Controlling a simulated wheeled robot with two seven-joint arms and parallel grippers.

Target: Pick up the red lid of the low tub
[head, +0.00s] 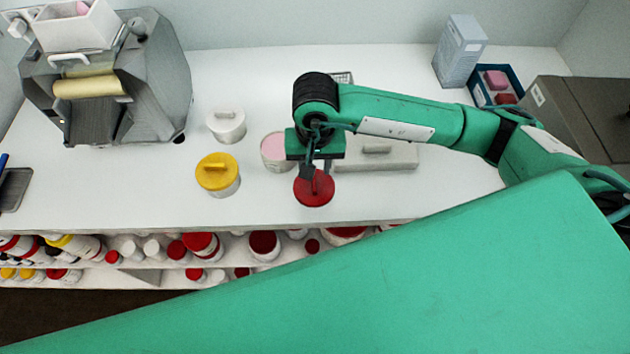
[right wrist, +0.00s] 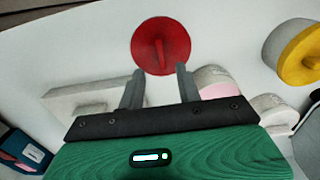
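The red lid (head: 314,191) is a round disc with a raised upright grip, near the front edge of the white counter. It also shows in the right wrist view (right wrist: 176,42). My right gripper (head: 309,173) is just above it in the head view. In the right wrist view my right gripper (right wrist: 159,69) is open, its two fingertips apart on either side of the near end of the lid's grip. I cannot tell how high the fingertips are. My left gripper is not in view.
A yellow-lidded tub (head: 217,173) and a white-lidded tub (head: 227,126) stand to the left. A flat grey block with a handle (head: 390,155) lies to the right. A grey mill (head: 150,75) stands at the back left. Shelves below the counter hold several tubs.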

